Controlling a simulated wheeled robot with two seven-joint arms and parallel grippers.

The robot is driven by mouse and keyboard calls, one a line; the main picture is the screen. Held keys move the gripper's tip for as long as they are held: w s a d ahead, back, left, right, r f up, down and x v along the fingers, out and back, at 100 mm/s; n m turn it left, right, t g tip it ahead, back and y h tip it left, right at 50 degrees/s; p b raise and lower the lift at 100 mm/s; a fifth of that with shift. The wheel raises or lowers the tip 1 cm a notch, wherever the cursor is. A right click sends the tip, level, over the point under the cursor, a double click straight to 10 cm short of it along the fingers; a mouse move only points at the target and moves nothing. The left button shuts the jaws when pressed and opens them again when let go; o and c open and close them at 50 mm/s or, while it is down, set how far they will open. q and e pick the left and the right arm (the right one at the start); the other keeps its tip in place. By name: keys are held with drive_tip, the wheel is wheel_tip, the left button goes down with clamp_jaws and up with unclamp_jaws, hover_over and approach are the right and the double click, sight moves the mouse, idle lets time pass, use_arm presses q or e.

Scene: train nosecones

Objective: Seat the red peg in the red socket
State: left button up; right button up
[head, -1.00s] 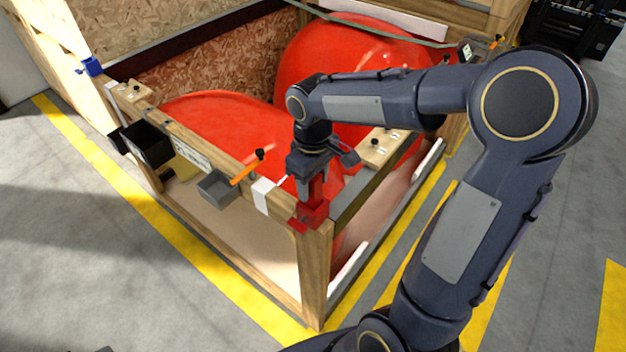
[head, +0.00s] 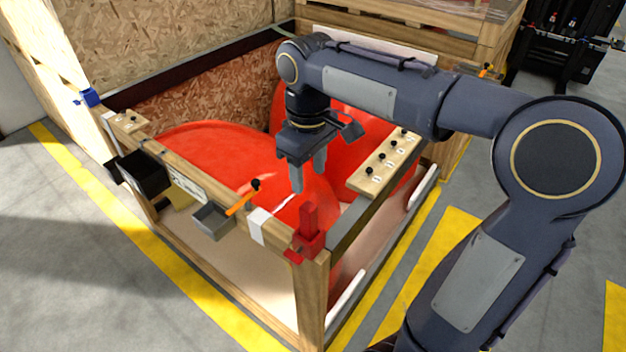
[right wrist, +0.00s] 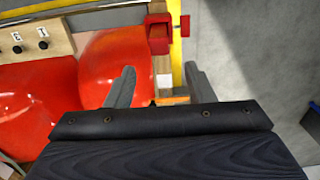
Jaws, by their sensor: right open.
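The red peg (head: 308,214) stands upright in the red socket (head: 310,241), which is fixed at the near corner of the wooden crate. How deep the peg sits inside the socket is hidden. My right gripper (head: 309,182) is open and empty, with its fingers pointing down. It is apart from the peg, above it and slightly farther back in the head view. In the right wrist view, the red socket and peg (right wrist: 158,36) show at the top, beyond the open fingers (right wrist: 160,88). My left gripper is not in view.
The crate's wooden rail (head: 170,145) carries a black bin (head: 143,173), a grey bin (head: 212,221), an orange-handled tool (head: 243,198) and a blue clamp (head: 90,96). Large red nosecones (head: 225,150) fill the crate. A board with several black knobs (head: 383,165) lies on the right rail.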

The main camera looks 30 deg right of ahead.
drive_tip(key=s+a+f+m+t+y, duration=0.2)
drive_tip(key=s+f+m, duration=0.1)
drive_tip(key=s, duration=0.5)
drive_tip(key=s+a+f+m+t+y, duration=0.1)
drive_tip(key=s+a+f+m+t, duration=0.1)
drive_tip(key=s, duration=0.6)
wheel_tip(320, 180, down, 3)
drive_tip(key=shift+s+r+m+t+y, duration=0.1)
drive_tip(key=shift+s+m+t+y, duration=0.3)
drive_tip(key=shift+m+t, duration=0.3)
idle(0.5)
